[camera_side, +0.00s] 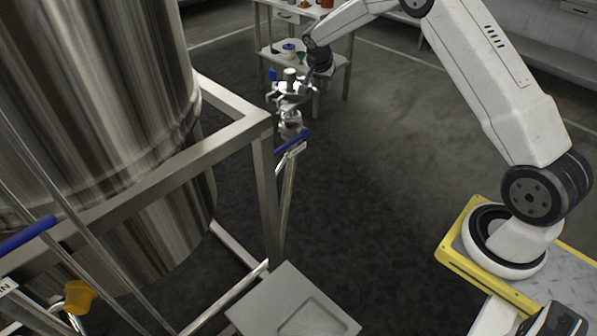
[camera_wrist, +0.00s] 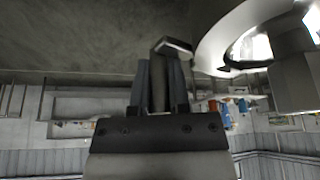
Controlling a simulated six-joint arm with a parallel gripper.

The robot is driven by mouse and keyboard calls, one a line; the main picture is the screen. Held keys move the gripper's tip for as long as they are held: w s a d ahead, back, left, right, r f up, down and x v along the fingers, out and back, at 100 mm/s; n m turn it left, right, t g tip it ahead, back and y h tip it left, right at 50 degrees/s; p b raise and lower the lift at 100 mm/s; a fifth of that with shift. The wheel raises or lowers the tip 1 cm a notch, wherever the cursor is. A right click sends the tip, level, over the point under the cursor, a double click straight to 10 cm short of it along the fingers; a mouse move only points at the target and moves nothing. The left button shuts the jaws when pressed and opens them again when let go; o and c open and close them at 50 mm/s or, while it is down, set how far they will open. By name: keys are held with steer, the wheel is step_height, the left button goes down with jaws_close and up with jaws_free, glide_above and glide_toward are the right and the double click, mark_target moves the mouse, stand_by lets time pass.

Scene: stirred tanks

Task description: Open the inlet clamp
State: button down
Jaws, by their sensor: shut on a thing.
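The inlet clamp (camera_side: 284,92) looks like a shiny metal fitting above a pipe end beside the steel tank frame, small in the side view. My gripper (camera_side: 306,82) reaches it from the right. In the wrist view my gripper (camera_wrist: 160,68) has its two dark fingers shut on a grey metal bar that looks like the clamp's handle (camera_wrist: 172,46), with its bent end beyond the fingertips. A bright curved metal rim (camera_wrist: 222,45) shows just to the right of the bar. Whether the clamp is open or closed cannot be told.
The large steel tank (camera_side: 100,90) and its square frame (camera_side: 264,150) stand left of my gripper. A blue-handled valve (camera_side: 292,141) is just below the clamp. A white table (camera_side: 336,72) with small items stands behind.

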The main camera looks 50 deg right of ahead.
steer(key=w+d+n+t+y, duration=0.2)
steer(key=w+d+n+y, duration=0.3)
steer(key=n, duration=1.2)
steer(key=shift+w+d+n+t+y, duration=0.3)
steer(key=shift+w+d+t, duration=0.1)
steer(key=shift+w+d, duration=0.6)
stand_by(0.5)
steer(key=shift+w+n, duration=0.25)
steer(key=shift+n, duration=0.05)
stand_by(0.5)
steer(key=c, duration=0.9)
jaws_free()
steer(key=shift+r, duration=0.15)
steer(key=shift+v, duration=3.75)
